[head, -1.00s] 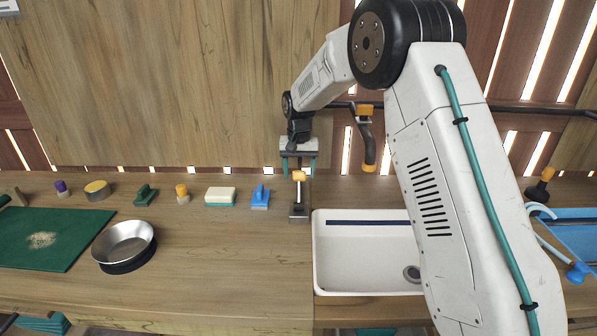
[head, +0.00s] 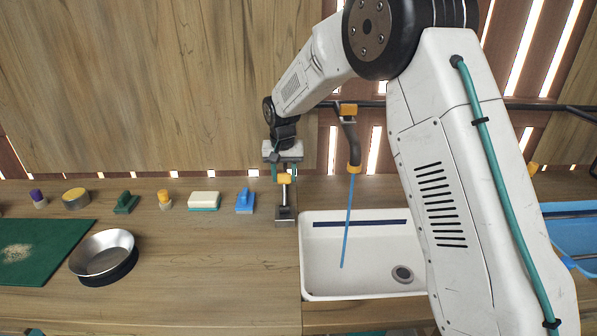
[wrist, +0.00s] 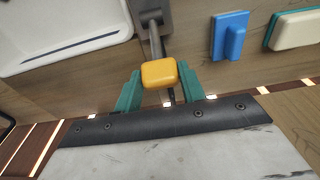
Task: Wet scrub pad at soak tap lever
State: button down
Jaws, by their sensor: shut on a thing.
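My gripper (head: 283,172) is shut on the yellow-topped tap lever (head: 284,179). In the wrist view, the teal fingers (wrist: 159,84) stand on either side of its yellow knob (wrist: 160,73). The lever rises from a dark base (head: 285,217) left of the sink. The tap spout (head: 350,135) with its orange tip hangs over the white sink (head: 310,280). A thin blue stream of water (head: 348,225) runs from it into the sink. A cream pad with a teal underside (head: 204,200) lies on the counter, left of the lever; it also shows in the wrist view (wrist: 300,29).
A blue handled block (head: 245,201) sits between the pad and the lever. A green handled block (head: 126,203), a metal bowl (head: 103,255) and a green mat (head: 40,265) are farther left. The front counter between bowl and sink is clear. A blue tub (head: 572,235) stands right.

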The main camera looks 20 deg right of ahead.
jog(key=shift+s+a+r, duration=0.2)
jog(key=shift+s+a, duration=0.05)
jog(key=shift+s, duration=0.25)
jog(key=shift+d, duration=0.2)
jog(key=c, duration=0.8)
grip_release()
jog(key=shift+c, duration=0.2)
jog(key=shift+a, duration=0.1)
notch_tip(320, 180, up, 8)
jog(key=shift+s+f, duration=0.15)
jog(key=shift+s, duration=0.3)
jog(key=shift+a, duration=0.1)
